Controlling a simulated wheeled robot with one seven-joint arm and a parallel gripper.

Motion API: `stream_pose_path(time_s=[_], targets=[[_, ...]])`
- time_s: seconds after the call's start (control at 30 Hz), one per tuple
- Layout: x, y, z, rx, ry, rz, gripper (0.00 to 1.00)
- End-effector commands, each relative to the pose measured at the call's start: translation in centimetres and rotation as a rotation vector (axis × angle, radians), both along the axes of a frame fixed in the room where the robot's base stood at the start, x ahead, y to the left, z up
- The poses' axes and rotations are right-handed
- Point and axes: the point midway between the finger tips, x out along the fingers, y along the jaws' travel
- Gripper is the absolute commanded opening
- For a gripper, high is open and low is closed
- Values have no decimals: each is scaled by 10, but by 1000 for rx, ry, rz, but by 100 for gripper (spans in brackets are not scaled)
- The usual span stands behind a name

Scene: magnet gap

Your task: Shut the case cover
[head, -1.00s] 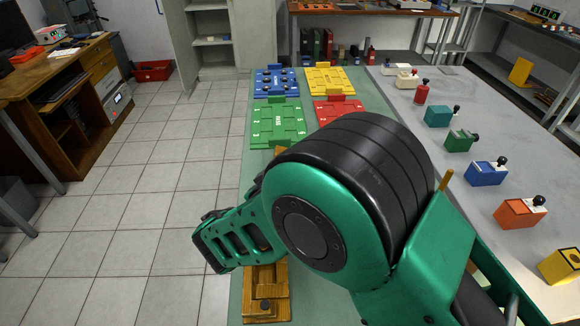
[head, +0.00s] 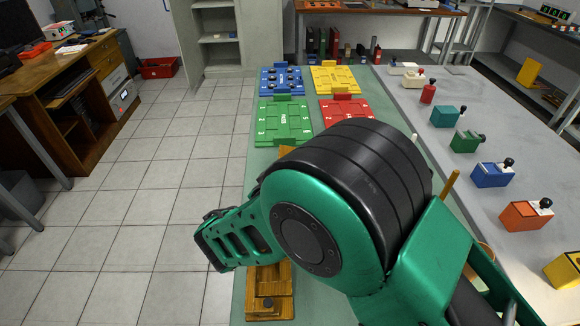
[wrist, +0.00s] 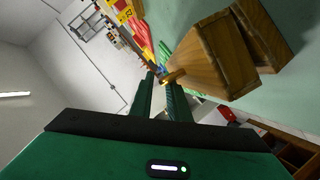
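A wooden case (head: 282,300) lies on the green bench top at the bottom of the head view, with a dark round knob on its near part. My green and black arm hides much of it. In the wrist view, wooden blocks (wrist: 215,55), seemingly part of the case, stand close to the right of my gripper (wrist: 162,78). Its two green fingers point away from the camera with a narrow gap between them. A small tan piece (wrist: 176,76) shows at the fingertips; I cannot tell whether it is held. I cannot make out the cover for certain.
Green (head: 284,122), red (head: 345,108), blue (head: 281,80) and yellow (head: 334,77) boards lie farther along the bench. Several coloured boxes with knobs, including a blue one (head: 491,175), line the grey surface at right. The tiled floor (head: 170,150) at left is clear.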

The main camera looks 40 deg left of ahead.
Motion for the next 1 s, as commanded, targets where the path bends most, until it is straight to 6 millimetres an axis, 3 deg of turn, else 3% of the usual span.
stream_pose_path(time_s=[0.27, 0.7, 1.0], targets=[[0, 0, 41, 4, 2, -1, 15], [-79, 18, 86, 1, 2, 2, 15], [-110, 25, 104, -1, 3, 0, 15]])
